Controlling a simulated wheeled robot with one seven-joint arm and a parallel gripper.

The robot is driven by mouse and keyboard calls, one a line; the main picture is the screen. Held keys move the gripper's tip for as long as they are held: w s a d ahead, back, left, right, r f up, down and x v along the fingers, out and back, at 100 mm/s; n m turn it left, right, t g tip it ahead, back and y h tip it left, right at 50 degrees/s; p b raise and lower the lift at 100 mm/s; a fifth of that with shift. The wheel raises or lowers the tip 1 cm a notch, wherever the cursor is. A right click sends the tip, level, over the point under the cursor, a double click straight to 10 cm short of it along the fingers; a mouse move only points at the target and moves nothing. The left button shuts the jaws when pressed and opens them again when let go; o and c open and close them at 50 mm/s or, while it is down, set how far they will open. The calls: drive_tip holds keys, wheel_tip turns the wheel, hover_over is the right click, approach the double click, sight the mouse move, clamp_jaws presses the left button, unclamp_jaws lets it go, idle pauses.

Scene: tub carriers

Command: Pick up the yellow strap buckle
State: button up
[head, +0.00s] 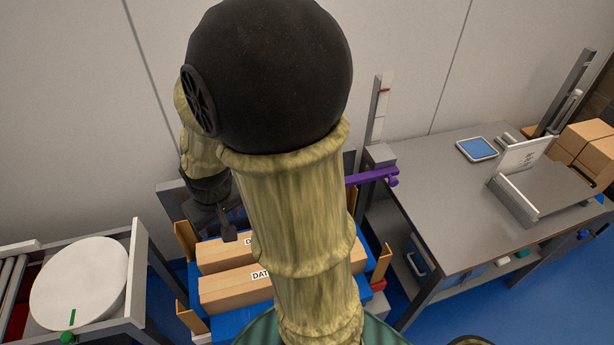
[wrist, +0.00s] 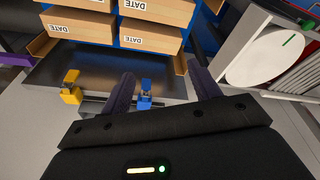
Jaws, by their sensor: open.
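The yellow strap buckle (wrist: 70,88) sits at the edge of a dark metal shelf (wrist: 105,68) in the wrist view, left of my gripper (wrist: 162,86). My gripper is open, its two dark fingers apart. A blue buckle (wrist: 146,95) shows between the fingers, nearer the left one; I cannot tell how far below or beyond them it lies. The yellow buckle is outside the fingers and apart from them. In the head view my gripper (head: 222,222) is small and partly dark, and my arm hides much of the area behind it; I cannot make out the yellow buckle there.
Several cartons labelled DATE (wrist: 153,11) stand in a blue carrier (head: 240,320) beside the shelf. A round white disc (head: 80,283) on a stand is at the left in the head view. A purple bar (head: 370,177) juts out near the grey workbench (head: 435,190) at the right.

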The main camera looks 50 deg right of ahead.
drive_tip(key=w+d+f+m+b, duration=0.1)
drive_tip(key=w+d, duration=0.3)
drive_tip(key=d, duration=0.4)
drive_tip(key=w+d+f+m+b, duration=0.1)
drive_tip(key=w+d, duration=0.3)
drive_tip(key=d, duration=0.5)
drive_tip(key=s+d+f+m+h, duration=0.1)
drive_tip(key=d, duration=0.8)
drive_tip(key=d+f+m+t, duration=0.1)
drive_tip(key=d+m, duration=0.1)
drive_tip(key=d, duration=0.7)
drive_tip(key=shift+s+d+h+b, duration=0.3)
drive_tip(key=shift+s+d+h, duration=0.1)
drive_tip(key=shift+f, duration=0.1)
drive_tip(key=x, duration=1.2)
drive_tip(key=shift+w+f+p, duration=0.1)
drive_tip(key=shift+w+p, duration=0.05)
drive_tip(key=shift+p, duration=0.25)
